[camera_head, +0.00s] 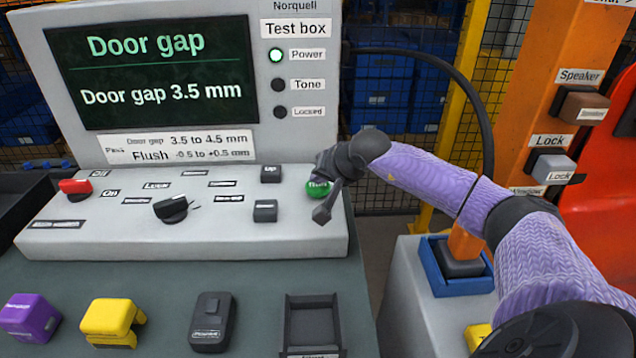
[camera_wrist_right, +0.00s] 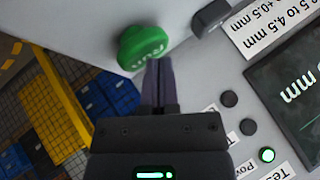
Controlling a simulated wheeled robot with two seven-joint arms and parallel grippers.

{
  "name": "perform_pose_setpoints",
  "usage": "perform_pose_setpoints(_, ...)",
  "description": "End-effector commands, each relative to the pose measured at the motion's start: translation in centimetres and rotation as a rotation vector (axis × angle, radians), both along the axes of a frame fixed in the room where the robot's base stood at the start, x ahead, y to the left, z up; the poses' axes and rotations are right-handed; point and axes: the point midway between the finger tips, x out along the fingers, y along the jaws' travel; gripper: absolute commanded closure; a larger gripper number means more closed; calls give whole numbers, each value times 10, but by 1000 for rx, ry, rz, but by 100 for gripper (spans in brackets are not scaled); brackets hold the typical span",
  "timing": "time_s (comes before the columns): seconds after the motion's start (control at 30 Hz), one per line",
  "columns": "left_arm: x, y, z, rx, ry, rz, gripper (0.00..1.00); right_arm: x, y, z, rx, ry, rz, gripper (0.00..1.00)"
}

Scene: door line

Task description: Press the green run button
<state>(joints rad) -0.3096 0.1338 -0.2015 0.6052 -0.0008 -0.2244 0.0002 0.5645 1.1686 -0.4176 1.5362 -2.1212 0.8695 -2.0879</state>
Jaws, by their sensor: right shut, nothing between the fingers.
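The green run button (camera_head: 318,188) is a round knob at the right end of the test box's sloped panel, partly covered by my right gripper (camera_head: 323,212). In the right wrist view the button (camera_wrist_right: 143,46) shows with "Run" lettering. My right gripper's fingers (camera_wrist_right: 160,64) are together and empty, and their tips lie right beside the button's edge. I cannot tell whether they touch it. My left gripper is not in view.
The test box screen (camera_head: 155,75) reads "Door gap 3.5 mm", and its power lamp (camera_head: 276,55) is lit green. A red switch (camera_head: 75,186), a black knob (camera_head: 172,209) and up/down keys (camera_head: 265,211) share the panel. A yellow block (camera_head: 110,318) and other items lie in front.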

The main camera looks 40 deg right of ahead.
Motion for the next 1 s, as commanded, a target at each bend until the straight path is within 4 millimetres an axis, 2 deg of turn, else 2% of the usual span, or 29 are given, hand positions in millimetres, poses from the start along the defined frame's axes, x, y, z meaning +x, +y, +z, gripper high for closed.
perform_pose_setpoints(0.2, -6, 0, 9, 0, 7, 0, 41, 0, 0, 13, 0, 0, 0, 100)
perform_pose_setpoints(0.57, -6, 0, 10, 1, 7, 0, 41, 0, 0, 16, -1, -1, -1, 100)
perform_pose_setpoints(1.0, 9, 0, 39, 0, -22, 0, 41, 0, 0, 61, -1, -2, -1, 100)
